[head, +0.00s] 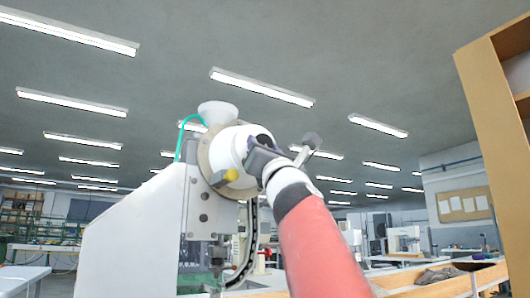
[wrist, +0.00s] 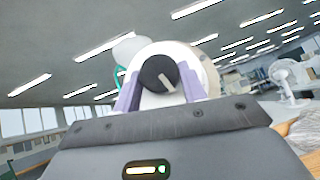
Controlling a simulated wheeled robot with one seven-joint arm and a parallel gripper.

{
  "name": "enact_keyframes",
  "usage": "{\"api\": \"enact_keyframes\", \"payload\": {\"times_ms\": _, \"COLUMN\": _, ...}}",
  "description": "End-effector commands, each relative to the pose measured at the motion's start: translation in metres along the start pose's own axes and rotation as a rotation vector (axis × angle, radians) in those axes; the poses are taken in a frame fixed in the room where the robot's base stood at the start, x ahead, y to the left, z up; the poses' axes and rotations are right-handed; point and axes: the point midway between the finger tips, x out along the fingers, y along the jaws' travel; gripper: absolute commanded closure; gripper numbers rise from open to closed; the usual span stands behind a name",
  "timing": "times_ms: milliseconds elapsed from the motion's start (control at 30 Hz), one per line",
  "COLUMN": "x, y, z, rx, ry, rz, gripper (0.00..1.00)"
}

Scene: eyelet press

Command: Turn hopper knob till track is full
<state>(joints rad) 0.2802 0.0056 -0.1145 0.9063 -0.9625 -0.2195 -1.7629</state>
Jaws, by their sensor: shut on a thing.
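The eyelet press (head: 135,240) stands in the middle of the head view, with a white round hopper (head: 226,150) and a funnel on top. The dark hopper knob (wrist: 158,73) is on the hopper's front, its pale pointer line slanting from upper left to lower right in the wrist view. My gripper (wrist: 160,84) is shut on the knob, with one pale purple finger on each side. In the head view my gripper (head: 257,152) covers most of the knob. The curved dark track (head: 250,240) runs down below the hopper; its fill is too small to tell.
A yellow part (head: 231,175) sticks out low on the hopper, close to my gripper. A green tube (head: 181,138) loops at its left. A wooden shelf (head: 490,110) stands at the right. A white fan (wrist: 290,76) shows at the right of the wrist view.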

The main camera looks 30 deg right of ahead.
Motion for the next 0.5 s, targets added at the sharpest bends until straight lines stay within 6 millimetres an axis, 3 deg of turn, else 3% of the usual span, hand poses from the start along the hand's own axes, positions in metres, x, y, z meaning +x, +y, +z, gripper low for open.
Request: {"api": "enact_keyframes", "payload": {"times_ms": 500, "x": 0.0036, "y": 0.0092, "z": 0.0034, "rx": 0.345, "ry": 0.002, "rz": -0.337, "gripper": 0.81}}
